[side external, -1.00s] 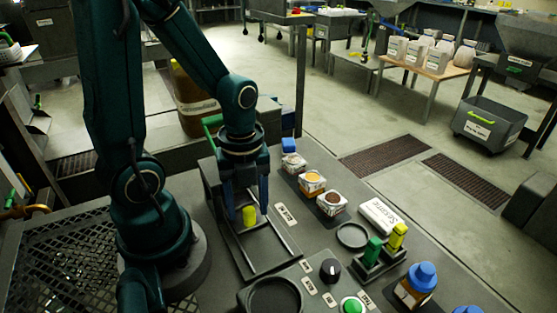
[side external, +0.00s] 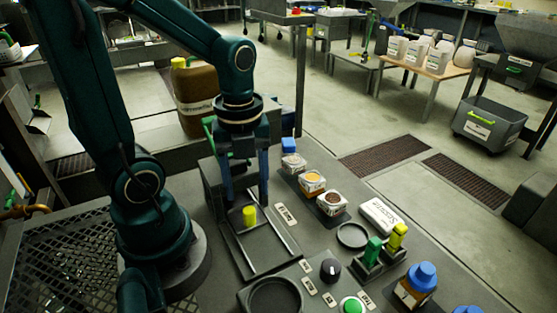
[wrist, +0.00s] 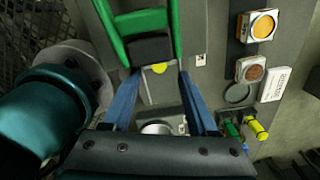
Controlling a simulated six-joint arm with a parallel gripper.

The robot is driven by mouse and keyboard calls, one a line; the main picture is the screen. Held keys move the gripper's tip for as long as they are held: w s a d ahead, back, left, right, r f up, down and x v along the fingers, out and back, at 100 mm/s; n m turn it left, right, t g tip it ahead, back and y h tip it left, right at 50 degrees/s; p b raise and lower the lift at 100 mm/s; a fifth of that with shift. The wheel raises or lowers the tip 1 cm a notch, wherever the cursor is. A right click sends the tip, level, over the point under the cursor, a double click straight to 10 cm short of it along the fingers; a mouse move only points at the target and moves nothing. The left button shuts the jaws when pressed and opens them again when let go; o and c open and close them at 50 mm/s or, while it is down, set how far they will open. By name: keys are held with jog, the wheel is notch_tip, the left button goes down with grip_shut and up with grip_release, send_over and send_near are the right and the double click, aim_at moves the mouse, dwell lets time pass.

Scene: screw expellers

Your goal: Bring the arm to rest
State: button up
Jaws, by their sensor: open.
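My gripper (side external: 245,190) hangs pointing down above the grey tray (side external: 232,245), its two blue fingers spread apart with nothing between them.
A green handle (wrist: 130,35) rises beside the tray. Right of it are several small open boxes (side external: 312,182), a white box (side external: 380,216), a stand with green and yellow pieces (side external: 375,265), a black knob (side external: 330,270) and a green button (side external: 352,306).

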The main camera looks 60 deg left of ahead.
jog(key=shift+w+d+r, duration=0.2)
jog(key=shift+d+r, duration=0.05)
jog(key=shift+r, duration=0.1)
jog(key=d+r+n+t, duration=0.2)
jog(key=r+n, duration=0.1)
jog(key=n, duration=0.7)
jog(key=d+r+n+t, duration=0.2)
jog(key=r+n+t, duration=0.1)
jog(key=n, duration=0.8)
jog(key=shift+s+d+r, duration=0.3)
jog(key=shift+s+d, duration=0.05)
jog(key=shift+d, duration=0.05)
dwell(0.4)
